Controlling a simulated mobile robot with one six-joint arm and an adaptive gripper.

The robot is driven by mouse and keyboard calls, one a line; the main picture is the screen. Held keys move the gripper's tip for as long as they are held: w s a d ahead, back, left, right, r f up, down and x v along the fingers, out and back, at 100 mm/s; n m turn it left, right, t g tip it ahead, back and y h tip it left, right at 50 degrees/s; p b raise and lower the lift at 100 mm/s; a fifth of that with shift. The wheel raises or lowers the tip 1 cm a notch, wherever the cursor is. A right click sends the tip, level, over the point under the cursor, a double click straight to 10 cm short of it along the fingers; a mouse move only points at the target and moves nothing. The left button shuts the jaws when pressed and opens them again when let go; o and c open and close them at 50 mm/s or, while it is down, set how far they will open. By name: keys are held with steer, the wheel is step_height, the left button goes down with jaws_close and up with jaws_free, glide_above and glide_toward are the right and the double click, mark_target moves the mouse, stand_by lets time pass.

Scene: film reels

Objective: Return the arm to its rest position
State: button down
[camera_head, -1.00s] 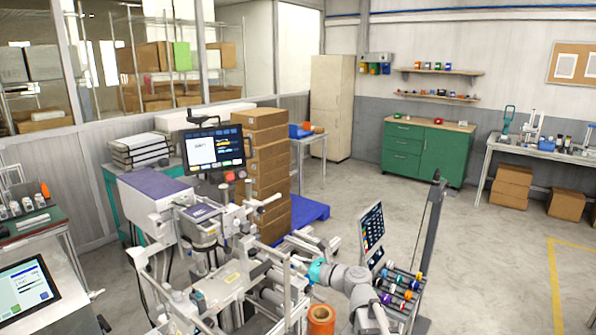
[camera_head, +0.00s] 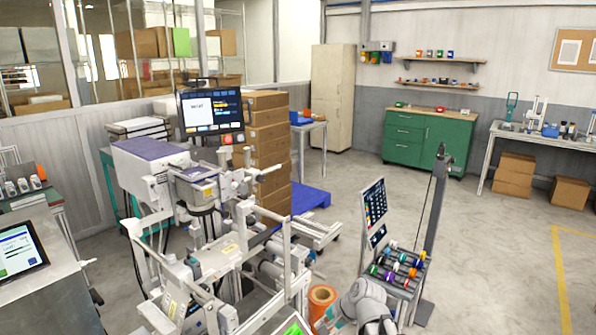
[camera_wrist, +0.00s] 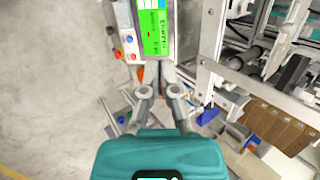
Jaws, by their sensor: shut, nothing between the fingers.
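My gripper (camera_wrist: 167,72) shows in the wrist view, with its grey fingers brought together and nothing between them. The teal wrist body fills the bottom of that view. The fingers point toward a grey panel with a green screen (camera_wrist: 153,25), and I cannot tell whether they are clear of it. In the head view my grey arm is low at the bottom edge, bent, and the fingertips do not show clearly. An orange film reel (camera_head: 322,296) stands just left of the arm.
A rack of coloured reels (camera_head: 400,268) stands right of my arm, beside a tall dark post (camera_head: 436,210). The white machine frame (camera_head: 225,260) is close on the left. Open floor (camera_head: 490,260) lies to the right.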

steer(key=s+d+f+n+g+h+b, duration=0.3)
steer(key=s+d+f+n+h+b, duration=0.4)
steer(key=d+f, duration=0.4)
step_height(320, 180, up, 12)
steer(key=p, duration=1.2)
steer(key=shift+s+a+f+p, duration=0.15)
steer(key=shift+s+a+p, duration=0.05)
steer(key=shift+s+p, duration=0.2)
steer(key=shift+s, duration=0.1)
